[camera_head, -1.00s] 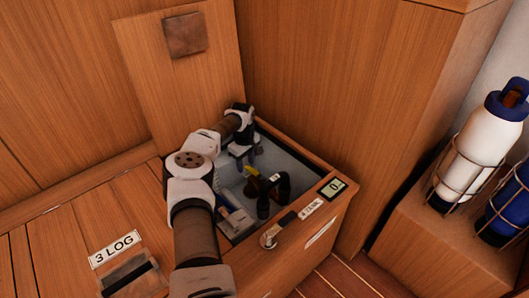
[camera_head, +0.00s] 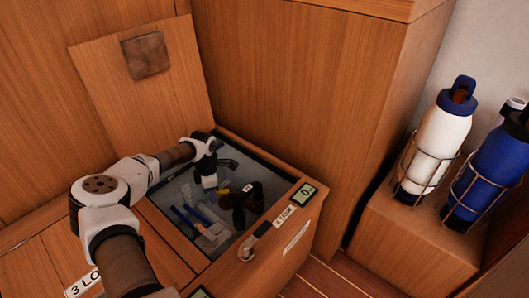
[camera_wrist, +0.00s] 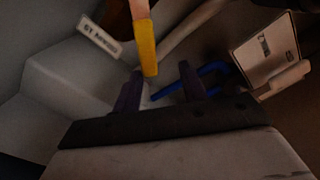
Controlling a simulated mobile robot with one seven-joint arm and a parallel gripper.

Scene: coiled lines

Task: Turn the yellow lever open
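The yellow lever (camera_wrist: 146,48) hangs down from the top of the wrist view, its lower end just ahead of the gap between my fingers, nearer the left one. It also shows as a small yellow patch in the head view (camera_head: 224,190), inside the open compartment labelled 4 TANK. My gripper (camera_wrist: 160,90) is open, its two dark fingers apart with nothing clearly held. In the head view my gripper (camera_head: 209,181) reaches down into the compartment beside the lever. I cannot tell whether a finger touches the lever.
Dark fittings (camera_head: 247,200) stand right of the lever. Blue-handled tools (camera_head: 190,218) lie in the front left of the compartment. Its wooden rim (camera_head: 262,161) surrounds my wrist. The raised lid (camera_head: 150,95) leans behind. A small display (camera_head: 304,194) reads 0. Caged bottles (camera_head: 437,140) stand right.

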